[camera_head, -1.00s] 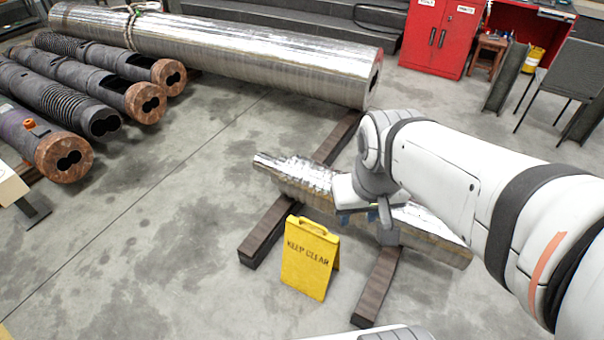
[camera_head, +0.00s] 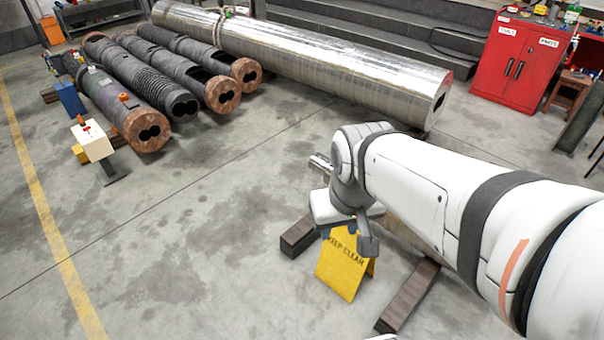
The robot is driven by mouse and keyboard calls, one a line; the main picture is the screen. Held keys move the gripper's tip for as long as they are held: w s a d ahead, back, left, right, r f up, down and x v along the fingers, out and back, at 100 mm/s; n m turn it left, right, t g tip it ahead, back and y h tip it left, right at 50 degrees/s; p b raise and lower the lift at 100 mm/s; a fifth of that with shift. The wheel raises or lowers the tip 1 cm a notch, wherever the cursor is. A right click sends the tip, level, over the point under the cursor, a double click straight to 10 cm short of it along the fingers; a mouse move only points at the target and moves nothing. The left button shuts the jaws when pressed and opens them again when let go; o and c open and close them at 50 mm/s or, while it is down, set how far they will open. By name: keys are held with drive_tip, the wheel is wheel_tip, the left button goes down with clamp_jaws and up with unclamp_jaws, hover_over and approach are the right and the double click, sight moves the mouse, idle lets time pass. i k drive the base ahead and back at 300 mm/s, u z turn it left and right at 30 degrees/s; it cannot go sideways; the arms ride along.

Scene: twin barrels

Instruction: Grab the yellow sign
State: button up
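The yellow sign (camera_head: 342,270), a folding floor sign lettered "KEEP CLEAR", stands upright on the concrete floor right of the picture's middle. My gripper (camera_head: 347,240) is at the end of my white arm and overlaps the sign's top edge in the picture. The gripper and wrist hide the sign's top and handle. Dark finger parts show on both sides, but I cannot tell whether they touch the sign or how far apart they are.
Dark wooden beams (camera_head: 409,296) lie beside the sign, with a short silver piece mostly hidden behind my arm. A long silver cylinder (camera_head: 300,58) and several dark barrels (camera_head: 180,70) lie behind. A red cabinet (camera_head: 520,62) stands back right. The floor at left-centre is clear.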

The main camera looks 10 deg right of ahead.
sight(340, 266)
drive_tip(key=u, duration=1.55)
drive_tip(key=i, duration=2.35)
drive_tip(key=z, duration=3.75)
drive_tip(key=i, duration=0.85)
drive_tip(key=u, duration=0.05)
